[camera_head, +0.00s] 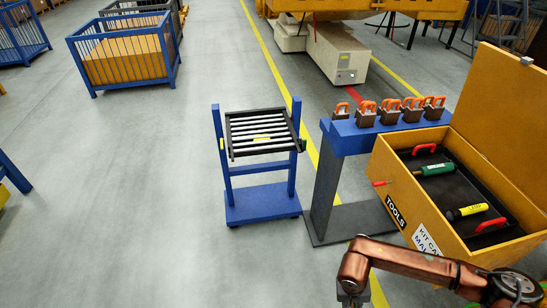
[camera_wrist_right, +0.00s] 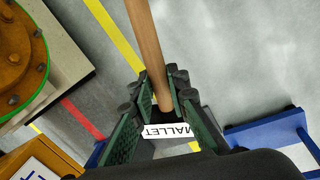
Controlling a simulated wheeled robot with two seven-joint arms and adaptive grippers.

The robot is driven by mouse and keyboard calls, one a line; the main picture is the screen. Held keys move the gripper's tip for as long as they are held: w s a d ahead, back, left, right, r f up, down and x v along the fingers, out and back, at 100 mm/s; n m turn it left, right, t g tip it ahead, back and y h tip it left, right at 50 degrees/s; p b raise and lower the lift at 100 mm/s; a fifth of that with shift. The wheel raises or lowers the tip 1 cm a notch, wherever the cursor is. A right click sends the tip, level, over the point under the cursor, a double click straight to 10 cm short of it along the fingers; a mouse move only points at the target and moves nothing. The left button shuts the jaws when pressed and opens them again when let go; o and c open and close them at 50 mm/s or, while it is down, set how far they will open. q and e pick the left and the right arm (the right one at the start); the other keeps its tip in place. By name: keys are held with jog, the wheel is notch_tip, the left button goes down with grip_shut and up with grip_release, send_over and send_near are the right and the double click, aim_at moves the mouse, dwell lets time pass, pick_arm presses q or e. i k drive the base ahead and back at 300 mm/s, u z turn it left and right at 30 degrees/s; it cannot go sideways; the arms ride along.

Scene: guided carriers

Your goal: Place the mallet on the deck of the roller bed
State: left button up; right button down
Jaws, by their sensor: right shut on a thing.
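The roller bed (camera_head: 262,151) stands on a blue wheeled frame in the middle of the head view. Its deck of pale rollers has a dark rim and a small yellow mark. In the wrist view my right gripper (camera_wrist_right: 154,92) is shut on the wooden handle of the mallet (camera_wrist_right: 149,50). A white label reading MALLET shows at the gripper. The mallet's head is out of view. In the head view my right arm reaches in at the lower right, and its gripper (camera_head: 352,300) is cut off by the bottom edge, in front of and right of the roller bed. My left gripper is not in view.
A blue stand (camera_head: 385,132) with several orange-handled clamps is right of the roller bed. An open yellow tool box (camera_head: 400,205) with tools is at the right. A blue crate (camera_head: 122,60) stands far left. The floor left of the roller bed is clear.

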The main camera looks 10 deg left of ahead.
aim_at(260, 129)
jog(key=u, duration=1.65)
jog(key=i, duration=1.5)
jog(key=z, duration=0.4)
